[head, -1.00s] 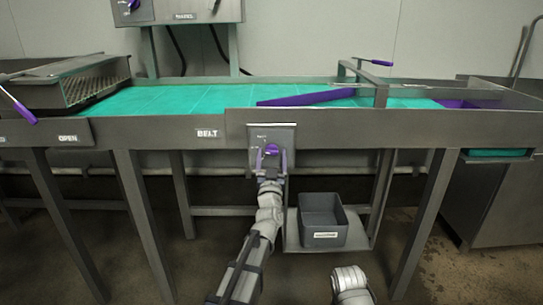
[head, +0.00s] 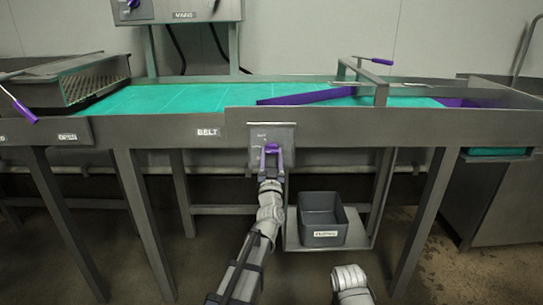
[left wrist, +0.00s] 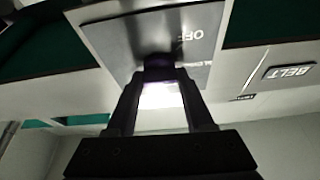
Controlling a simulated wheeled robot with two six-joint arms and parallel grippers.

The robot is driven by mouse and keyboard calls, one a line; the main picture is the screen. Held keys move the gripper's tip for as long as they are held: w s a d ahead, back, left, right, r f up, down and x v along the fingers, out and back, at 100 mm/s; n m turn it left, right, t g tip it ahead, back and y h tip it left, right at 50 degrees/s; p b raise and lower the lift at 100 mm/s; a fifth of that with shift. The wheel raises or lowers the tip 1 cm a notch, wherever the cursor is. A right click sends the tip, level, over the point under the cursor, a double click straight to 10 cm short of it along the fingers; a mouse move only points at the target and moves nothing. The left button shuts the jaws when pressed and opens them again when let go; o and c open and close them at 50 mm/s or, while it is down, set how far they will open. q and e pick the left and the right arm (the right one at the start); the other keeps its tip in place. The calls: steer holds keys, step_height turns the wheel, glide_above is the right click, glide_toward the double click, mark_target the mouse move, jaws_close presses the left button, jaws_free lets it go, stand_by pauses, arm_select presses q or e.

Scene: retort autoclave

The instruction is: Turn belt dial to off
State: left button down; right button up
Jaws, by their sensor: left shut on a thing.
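The belt dial (head: 271,148) is a small purple knob on a grey panel (head: 290,133) on the front rail of the conveyor, right of the BELT label (head: 208,132). My left gripper (head: 271,153) reaches up to the panel from below and is shut on the dial. An OFF mark (left wrist: 195,37) shows on the panel there, upside down. The dial's exact pointing direction is hard to tell. My right gripper is out of view.
The green belt (head: 210,98) runs behind the rail, with a purple diverter bar (head: 305,97) across it. A grey bin (head: 322,220) sits on a low shelf right of my left arm. Table legs (head: 148,225) stand either side. A purple-handled lever (head: 22,110) is at far left.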

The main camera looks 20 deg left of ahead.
arm_select(q)
steer(key=shift+n, duration=0.4)
steer(key=n+y, duration=0.1)
steer(key=n, duration=0.1)
steer(key=n+g+y, duration=0.1)
steer(key=n+y, duration=0.1)
steer(key=n, duration=0.1)
steer(key=shift+w+d+r+n+p, duration=0.1)
steer(key=shift+d+n+p, duration=0.1)
steer(key=shift+n+p, duration=0.15)
steer(key=n+g+y+p, duration=0.1)
steer(key=n, duration=0.2)
steer(key=n+g+y+p, duration=0.1)
steer(key=n, duration=0.3)
steer(key=shift+d+g+y, duration=0.1)
steer(key=shift+g+y, duration=0.3)
steer(key=shift+n, duration=0.35)
steer(key=shift+c, duration=1.4)
jaws_free()
